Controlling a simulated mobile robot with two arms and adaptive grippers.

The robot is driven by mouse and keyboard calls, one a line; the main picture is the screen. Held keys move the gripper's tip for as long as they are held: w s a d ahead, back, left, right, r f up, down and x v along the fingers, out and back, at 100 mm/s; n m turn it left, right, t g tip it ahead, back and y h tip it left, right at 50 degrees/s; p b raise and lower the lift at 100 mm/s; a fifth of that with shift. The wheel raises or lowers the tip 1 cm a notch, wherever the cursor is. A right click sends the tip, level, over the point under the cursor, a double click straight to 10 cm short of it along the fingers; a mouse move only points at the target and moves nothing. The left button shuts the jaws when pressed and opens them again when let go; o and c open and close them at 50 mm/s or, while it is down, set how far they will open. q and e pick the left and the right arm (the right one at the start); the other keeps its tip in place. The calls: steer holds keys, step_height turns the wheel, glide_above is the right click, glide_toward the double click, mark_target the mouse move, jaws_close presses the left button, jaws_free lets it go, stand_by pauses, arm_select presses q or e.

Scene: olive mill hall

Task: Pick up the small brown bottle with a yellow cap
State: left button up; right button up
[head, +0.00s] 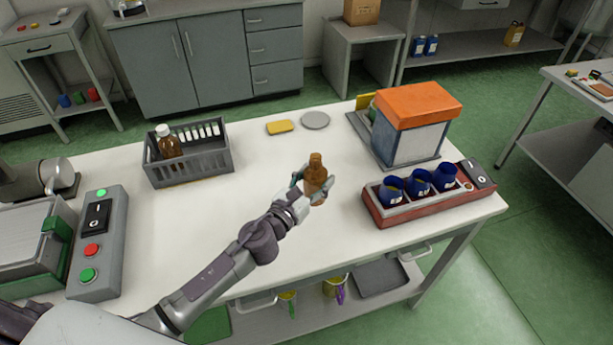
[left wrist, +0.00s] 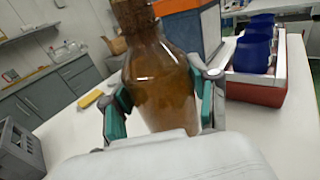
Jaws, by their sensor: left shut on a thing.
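My left gripper (head: 311,187) is shut on a brown glass bottle (head: 315,172) and holds it upright over the table's front middle part. In the left wrist view the bottle (left wrist: 160,85) stands between the two green-padded fingers, which press on its sides. Its top looks brown and cork-like; I see no yellow cap on it. A larger brown bottle with a white cap (head: 168,145) stands in the grey crate (head: 190,171) on the left. My right gripper is not in view.
A red rack (head: 425,209) with blue cups and an orange-topped box (head: 405,130) are on the right. A yellow sponge-like block (head: 280,127) and a grey disc (head: 315,120) lie at the back. A button panel (head: 97,245) is at left. The table's middle is clear.

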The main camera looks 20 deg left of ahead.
arm_select(q)
steer(key=s+d+r+p, duration=0.1)
steer(key=d+r, duration=0.4)
steer(key=d, duration=0.3)
steer(key=shift+s, duration=0.2)
stand_by(0.4)
steer(key=shift+s, duration=0.15)
